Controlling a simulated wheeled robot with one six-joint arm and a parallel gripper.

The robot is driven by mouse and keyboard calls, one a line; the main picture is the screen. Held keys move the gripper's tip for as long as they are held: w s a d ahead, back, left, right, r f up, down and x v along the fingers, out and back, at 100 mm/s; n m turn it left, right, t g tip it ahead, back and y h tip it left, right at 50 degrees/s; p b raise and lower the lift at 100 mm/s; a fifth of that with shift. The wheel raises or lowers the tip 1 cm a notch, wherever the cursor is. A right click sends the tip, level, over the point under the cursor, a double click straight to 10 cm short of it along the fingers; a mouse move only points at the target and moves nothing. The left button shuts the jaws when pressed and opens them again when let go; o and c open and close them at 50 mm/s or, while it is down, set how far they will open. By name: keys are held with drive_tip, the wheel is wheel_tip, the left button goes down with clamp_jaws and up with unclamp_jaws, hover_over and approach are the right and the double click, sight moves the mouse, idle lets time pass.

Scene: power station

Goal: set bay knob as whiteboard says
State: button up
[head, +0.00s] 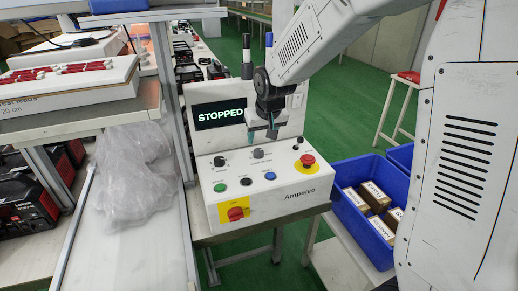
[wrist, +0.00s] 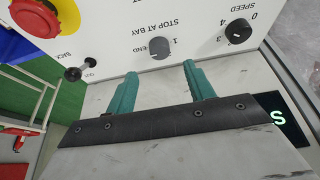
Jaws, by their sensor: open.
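The "STOP AT BAY" knob is grey and round; it sits on the white control panel in the head view (head: 258,153) and in the wrist view (wrist: 158,48). The marks "1" and "END" show beside it; its pointer setting cannot be made out. My gripper (head: 262,137) is open and empty, just above and behind this knob. In the wrist view, its two teal fingers (wrist: 160,75) point towards the knob, which lies beyond the tips and between their lines, apparently untouched. No whiteboard is in view.
A black "SPEED" knob (wrist: 239,31) and a small black toggle (wrist: 85,71) flank the bay knob. A red mushroom button (head: 307,160), coloured push buttons and a red rotary switch (head: 236,212) share the panel. The display (head: 218,114) reads "STOPPED". A blue crate (head: 365,225) holds boxes.

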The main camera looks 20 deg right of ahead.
sight(259, 151)
drive_tip(key=x, duration=0.7)
drive_tip(key=shift+f, duration=0.1)
drive_tip(key=c, duration=1)
